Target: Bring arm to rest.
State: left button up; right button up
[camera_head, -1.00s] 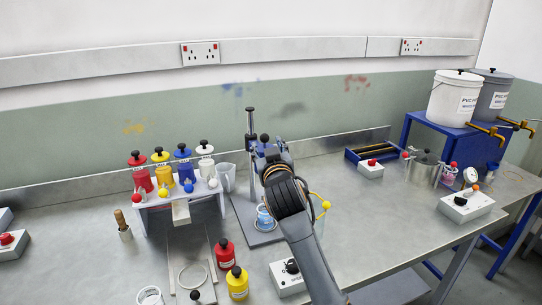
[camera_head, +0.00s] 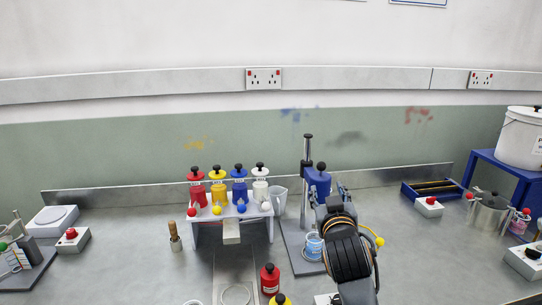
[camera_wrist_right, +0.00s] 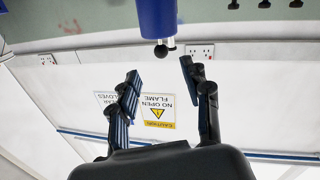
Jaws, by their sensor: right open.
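My right gripper (camera_head: 329,192) is over the bench in the head view, raised beside the blue head of the stirrer stand (camera_head: 318,180). In the right wrist view my right gripper (camera_wrist_right: 160,80) has its two fingers spread wide with nothing between them. The blue stirrer head (camera_wrist_right: 158,18) shows beyond the fingertips there, apart from them. My right arm hides part of the bench and part of the stand's base. A blue-and-white cup (camera_head: 314,247) stands on that base, just left of my arm. My left gripper is not in view.
A white rack (camera_head: 205,232) holds red, yellow, blue and white bottles left of the stand. A red bottle (camera_head: 269,280) stands in front. A blue tray (camera_head: 432,190), a metal pot (camera_head: 488,214) and a white bucket (camera_head: 520,138) are at the right.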

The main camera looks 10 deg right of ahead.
jog(key=s+f+g, duration=0.2)
jog(key=s+f, duration=0.3)
jog(key=f, duration=0.3)
jog(key=s+f+g+y, duration=0.1)
jog(key=s+f+g, duration=0.1)
jog(key=s+f, duration=0.4)
jog(key=s+d+f+g, duration=0.1)
jog(key=s+f+g, duration=0.2)
jog(key=s+f, duration=0.3)
notch_tip(320, 180, down, 4)
jog(key=shift+r+y, duration=0.2)
jog(key=shift+y, duration=0.1)
jog(key=s+a+f+n+g+y, duration=0.1)
jog(key=s+f+g, duration=0.35)
jog(key=s, duration=0.65)
jog(key=s+f+n+g, duration=0.1)
jog(key=s+f+g, duration=0.3)
jog(key=s, duration=0.8)
notch_tip(320, 180, down, 27)
jog(key=s, duration=0.1)
jog(key=s+d+f, duration=0.2)
jog(key=s+f, duration=1.4)
jog(key=shift+s+d+g, duration=0.35)
jog(key=shift+d+g, duration=0.05)
jog(key=shift+g, duration=0.05)
